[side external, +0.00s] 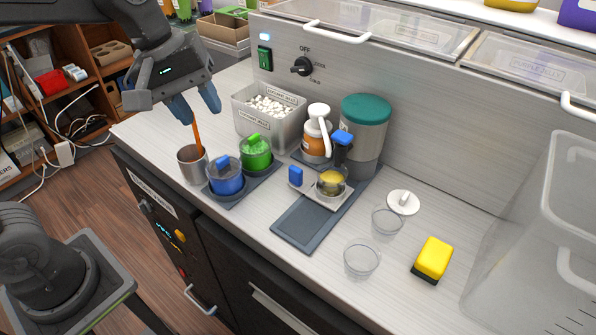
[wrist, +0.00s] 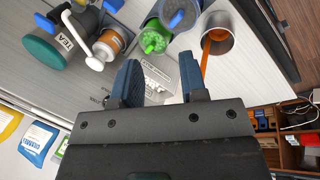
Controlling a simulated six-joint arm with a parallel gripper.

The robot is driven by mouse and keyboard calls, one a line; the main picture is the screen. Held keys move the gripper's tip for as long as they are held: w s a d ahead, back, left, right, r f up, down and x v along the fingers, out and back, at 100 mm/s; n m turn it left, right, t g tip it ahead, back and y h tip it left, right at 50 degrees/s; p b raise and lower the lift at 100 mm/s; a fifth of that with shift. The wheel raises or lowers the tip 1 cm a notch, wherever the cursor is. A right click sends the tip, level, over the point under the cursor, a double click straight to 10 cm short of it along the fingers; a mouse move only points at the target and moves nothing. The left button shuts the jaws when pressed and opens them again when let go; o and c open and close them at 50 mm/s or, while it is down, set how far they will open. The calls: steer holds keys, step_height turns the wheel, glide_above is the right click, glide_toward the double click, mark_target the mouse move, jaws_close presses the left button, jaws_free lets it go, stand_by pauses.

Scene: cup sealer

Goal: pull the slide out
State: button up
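My gripper (side external: 195,104) is well to the left of the sealer, above a metal cup (side external: 193,166) with an orange stick (side external: 197,135). Its blue fingers are apart in the wrist view (wrist: 160,85), with nothing visible held between them.
Blue-lidded (side external: 225,178) and green-lidded (side external: 256,154) pots stand between my gripper and the sealer. A pump bottle (side external: 317,140) and teal-lidded jar (side external: 364,125) stand behind. Clear cups (side external: 362,260) and a yellow sponge (side external: 433,258) are at right. Counter front of the base is clear.

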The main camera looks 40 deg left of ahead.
mark_target(294, 167)
steer(key=w+d+f+n+g+h, duration=0.25)
steer(key=w+d+n, duration=0.35)
steer(key=w+n, duration=0.35)
steer(key=shift+m+y, duration=0.25)
steer(key=shift+m, duration=0.1)
steer(key=x, duration=1.3)
steer(key=shift+w+a+f, duration=0.1)
steer(key=shift+w+f, duration=0.05)
steer(key=shift+f, duration=0.35)
jaws_close()
